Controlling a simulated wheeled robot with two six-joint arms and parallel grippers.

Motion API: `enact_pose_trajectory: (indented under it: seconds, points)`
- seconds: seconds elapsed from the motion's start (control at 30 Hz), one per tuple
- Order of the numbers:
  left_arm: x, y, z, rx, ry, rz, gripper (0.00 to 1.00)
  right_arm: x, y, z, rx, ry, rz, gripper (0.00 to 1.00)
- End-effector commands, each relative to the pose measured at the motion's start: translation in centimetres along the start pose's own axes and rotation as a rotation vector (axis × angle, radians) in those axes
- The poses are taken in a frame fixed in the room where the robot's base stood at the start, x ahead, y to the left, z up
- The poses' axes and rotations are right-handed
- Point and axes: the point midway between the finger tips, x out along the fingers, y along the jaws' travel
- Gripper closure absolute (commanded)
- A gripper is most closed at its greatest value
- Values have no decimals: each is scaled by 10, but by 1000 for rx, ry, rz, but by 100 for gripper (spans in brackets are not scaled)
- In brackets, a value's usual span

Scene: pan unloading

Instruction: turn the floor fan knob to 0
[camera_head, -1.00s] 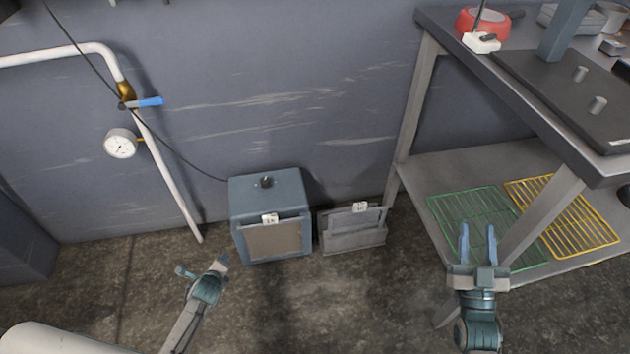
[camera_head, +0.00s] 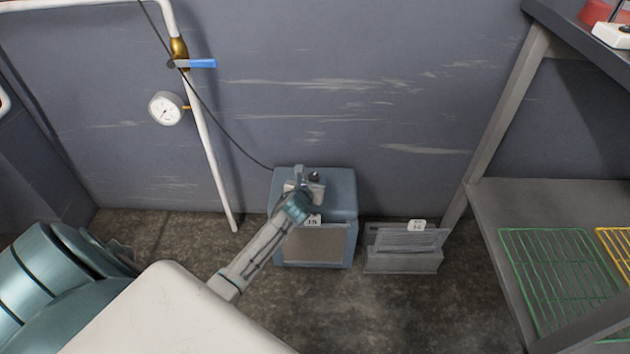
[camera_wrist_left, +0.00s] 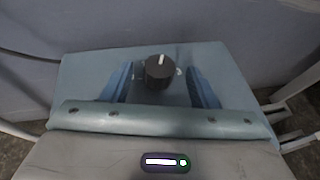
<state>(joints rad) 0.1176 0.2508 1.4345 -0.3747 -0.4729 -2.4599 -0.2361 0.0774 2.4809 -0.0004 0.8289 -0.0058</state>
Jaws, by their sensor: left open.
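The floor fan (camera_head: 343,185) is a blue-grey box against the wall, with a mesh front and a tag reading 15. Its dark round knob (camera_wrist_left: 159,70) sits on the top face, with a white pointer line pointing away from my wrist. In the head view the knob (camera_head: 314,176) is partly hidden by my gripper. My left gripper (camera_head: 308,181) is over the fan's top. In the left wrist view my left gripper (camera_wrist_left: 160,84) has its two blue fingers apart, one on each side of the knob, with gaps between. My right gripper is out of view.
A grey slatted unit (camera_head: 403,248) with a tag stands right of the fan. A white pipe (camera_head: 212,165) with a gauge (camera_head: 166,108) and blue-handled valve (camera_head: 200,63) is at left. A metal table (camera_head: 500,205) with a green rack (camera_head: 560,270) stands at right.

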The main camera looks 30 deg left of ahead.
Motion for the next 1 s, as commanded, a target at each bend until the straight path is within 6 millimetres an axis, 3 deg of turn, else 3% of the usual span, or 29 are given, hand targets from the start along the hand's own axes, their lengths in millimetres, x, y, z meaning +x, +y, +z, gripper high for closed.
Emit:
enact_pose_trajectory:
  seconds: [0.2,0.6,0.83,1.0]
  points:
    - [30,0,-2,-2,0,0,46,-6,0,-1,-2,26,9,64]
    - [36,0,0,-2,1,-1,46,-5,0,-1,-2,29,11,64]
    - [36,0,0,-2,1,-1,91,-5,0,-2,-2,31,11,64]
    - [36,0,0,-5,1,2,91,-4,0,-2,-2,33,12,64]
